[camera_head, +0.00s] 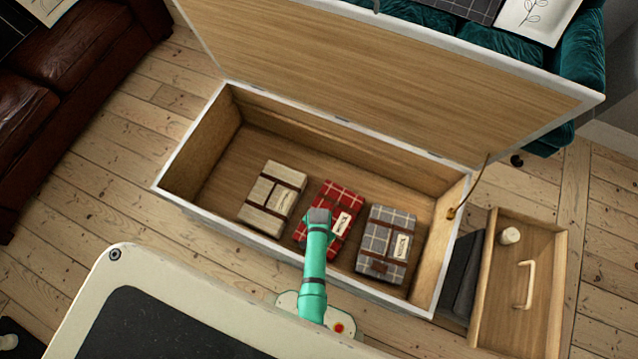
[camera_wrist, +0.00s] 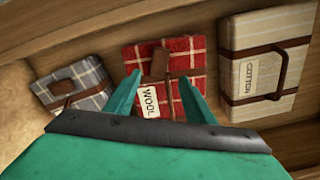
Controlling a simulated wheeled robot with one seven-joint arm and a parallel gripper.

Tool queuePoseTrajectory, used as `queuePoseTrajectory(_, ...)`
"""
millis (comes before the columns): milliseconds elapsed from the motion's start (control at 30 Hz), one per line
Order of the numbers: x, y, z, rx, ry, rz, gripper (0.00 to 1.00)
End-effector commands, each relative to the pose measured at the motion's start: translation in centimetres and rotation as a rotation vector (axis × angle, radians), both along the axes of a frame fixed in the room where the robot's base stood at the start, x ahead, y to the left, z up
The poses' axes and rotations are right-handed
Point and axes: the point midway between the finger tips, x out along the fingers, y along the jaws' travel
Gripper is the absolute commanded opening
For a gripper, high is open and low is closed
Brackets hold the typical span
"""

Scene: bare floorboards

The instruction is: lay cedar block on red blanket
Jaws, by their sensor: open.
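The red plaid blanket (camera_head: 345,200) lies folded in the open wooden chest, between two others. In the wrist view the red blanket (camera_wrist: 193,60) has a white "WOOL" tag and a brown band. A small brown piece (camera_wrist: 160,62) sits on it; I cannot tell whether this is the cedar block or part of the strap. My gripper (camera_head: 318,216) is over the red blanket and hides part of it. In the wrist view my gripper (camera_wrist: 160,80) has its two green fingers apart, with the blanket showing between them. No other block is clearly seen.
A beige "COTTON" blanket (camera_head: 262,218) and a grey plaid blanket (camera_head: 375,245) flank the red one. The chest's lid (camera_head: 380,75) stands open behind. A wooden tray (camera_head: 500,310) at right holds a white cylinder (camera_head: 510,235) and a pale handle-like piece (camera_head: 531,285). The chest floor's back is clear.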

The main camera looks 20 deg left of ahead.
Motion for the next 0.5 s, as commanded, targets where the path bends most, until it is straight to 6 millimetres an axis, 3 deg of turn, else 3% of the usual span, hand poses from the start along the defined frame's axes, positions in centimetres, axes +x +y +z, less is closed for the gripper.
queuePoseTrajectory(200,0.0,0.0,1.6,0.0,0.0,0.0,0.49)
queuePoseTrajectory(500,-0.8,-0.3,1.9,0.013,-0.032,0.01,0.49)
